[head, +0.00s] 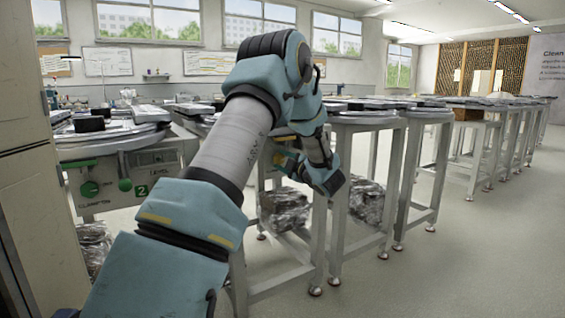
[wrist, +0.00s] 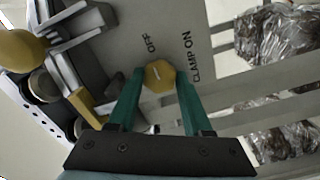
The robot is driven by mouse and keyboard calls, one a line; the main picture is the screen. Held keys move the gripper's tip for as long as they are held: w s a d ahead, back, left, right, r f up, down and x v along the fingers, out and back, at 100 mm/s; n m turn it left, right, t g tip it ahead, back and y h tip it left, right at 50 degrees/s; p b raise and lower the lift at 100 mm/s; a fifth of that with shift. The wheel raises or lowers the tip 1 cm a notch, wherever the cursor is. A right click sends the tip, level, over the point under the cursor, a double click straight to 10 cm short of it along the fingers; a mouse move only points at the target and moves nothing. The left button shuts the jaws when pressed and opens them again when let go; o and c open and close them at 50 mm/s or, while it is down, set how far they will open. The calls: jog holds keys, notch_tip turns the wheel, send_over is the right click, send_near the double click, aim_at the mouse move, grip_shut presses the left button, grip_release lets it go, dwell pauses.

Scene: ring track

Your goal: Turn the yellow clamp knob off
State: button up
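The yellow clamp knob (wrist: 159,77) is a small faceted knob on a grey panel (wrist: 215,85) in the wrist view. The word OFF is printed above it and CLAMP ON to its upper right. A short pale mark shows on its face; where it points is hard to tell. My gripper (wrist: 160,73) has its two green fingers on either side of the knob, with no clear gap seen between fingers and knob. In the head view my arm reaches toward a stand at the middle; the knob there is not clearly visible.
A yellow ball (wrist: 20,50) and metal clamp parts (wrist: 85,105) lie left of my fingers. Foil-wrapped bundles (head: 284,208) sit under the stands. A panel with green knobs (head: 125,180) is at left. Open floor (head: 450,265) lies to the right.

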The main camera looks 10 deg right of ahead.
jog(key=o, duration=0.4)
jog(key=v, duration=1.1)
jog(key=shift+w, duration=0.1)
jog(key=s+a+f+m+g+h, duration=0.45)
jog(key=s+a+m+g, duration=0.5)
jog(key=s, duration=0.45)
jog(key=s+a+f+m+g+h, duration=0.3)
jog(key=s+a+f+m+g, duration=0.25)
jog(key=s+a+m, duration=0.6)
jog(key=shift+n, duration=0.8)
jog(key=r+p, duration=0.8)
jog(key=p, duration=0.1)
jog(key=s+r+p, duration=0.1)
jog(key=r+p, duration=0.7)
jog(key=r, duration=0.1)
jog(key=r+p, duration=0.9)
jog(key=shift+s+a+r+p, duration=0.2)
jog(key=shift+s+a+p, duration=0.05)
jog(key=shift+p, duration=0.1)
